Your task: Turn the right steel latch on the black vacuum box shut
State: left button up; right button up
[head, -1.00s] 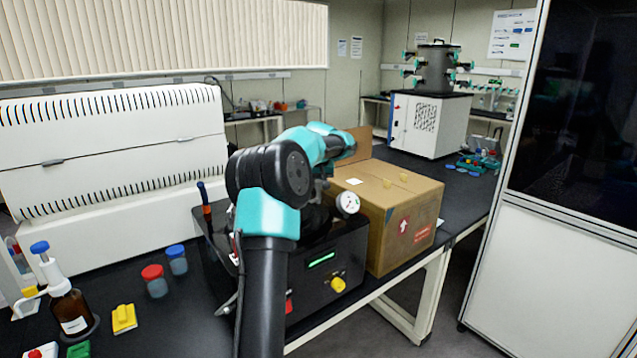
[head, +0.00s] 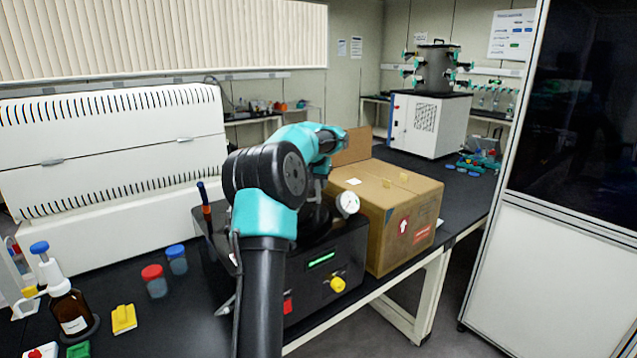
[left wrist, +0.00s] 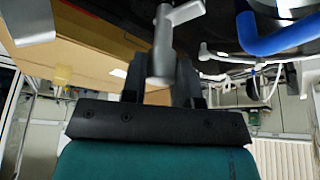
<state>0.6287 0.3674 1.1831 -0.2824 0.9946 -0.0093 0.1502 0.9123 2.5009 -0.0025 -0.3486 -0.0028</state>
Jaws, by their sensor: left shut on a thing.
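The black vacuum box (head: 335,265) stands on the bench in the head view, partly covered by my left arm. In the left wrist view, a grey steel latch (left wrist: 162,45) stands between the fingers of my left gripper (left wrist: 160,84), which is shut on it. In the head view my left gripper (head: 318,188) is over the right part of the box top, beside the pressure gauge (head: 347,204). Its fingertips and the latch are mostly hidden there. My right gripper is not in view.
A cardboard box (head: 400,215) stands close on the right of the black box. Left of it are jars with a red lid (head: 153,272) and a blue lid (head: 175,250), a brown bottle (head: 72,312) and a yellow block (head: 123,318). A screwdriver-like tool (head: 205,203) stands behind.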

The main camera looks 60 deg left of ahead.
pick_arm(q)
jog(key=o, duration=0.9)
jog(key=v, duration=1.7)
jog(key=shift+r, duration=0.25)
